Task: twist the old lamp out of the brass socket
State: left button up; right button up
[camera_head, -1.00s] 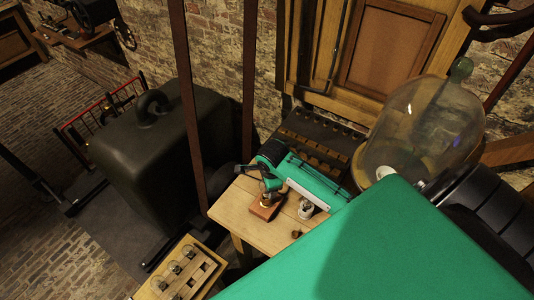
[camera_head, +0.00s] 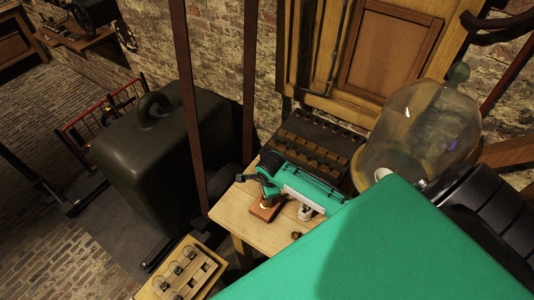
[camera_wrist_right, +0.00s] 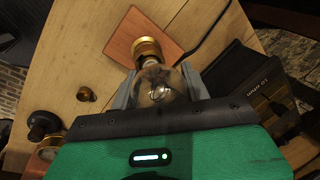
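The old lamp (camera_wrist_right: 160,86) is a clear, dim glass bulb in the right wrist view. Its neck runs to the brass socket (camera_wrist_right: 146,49), which is on a reddish wooden block (camera_wrist_right: 128,28). My right gripper (camera_wrist_right: 160,90) has a grey finger on either side of the glass, and both appear to touch it. In the head view my right gripper (camera_head: 267,195) is above the wooden block (camera_head: 266,212) on the small table, and the lamp is mostly hidden there. My left gripper is not in view.
A small brass piece (camera_wrist_right: 85,93) stands on the table's wooden top (camera_head: 238,208). A rack with several glass bulbs (camera_head: 178,268) is at the table's front left. A large glass dome (camera_head: 420,130) stands at the right. A dark cable runs from the block.

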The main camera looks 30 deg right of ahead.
jog(key=shift+c, duration=0.4)
jog(key=n, duration=0.4)
jog(key=shift+y, duration=0.4)
jog(key=shift+w+a+n, duration=0.1)
jog(key=shift+n, duration=1.1)
jog(key=shift+n+y, duration=0.4)
jog(key=shift+n, duration=0.8)
jog(key=n, duration=0.4)
jog(key=shift+a+g+y, duration=0.1)
jog(key=shift+g+y, duration=0.2)
jog(key=shift+g, duration=0.1)
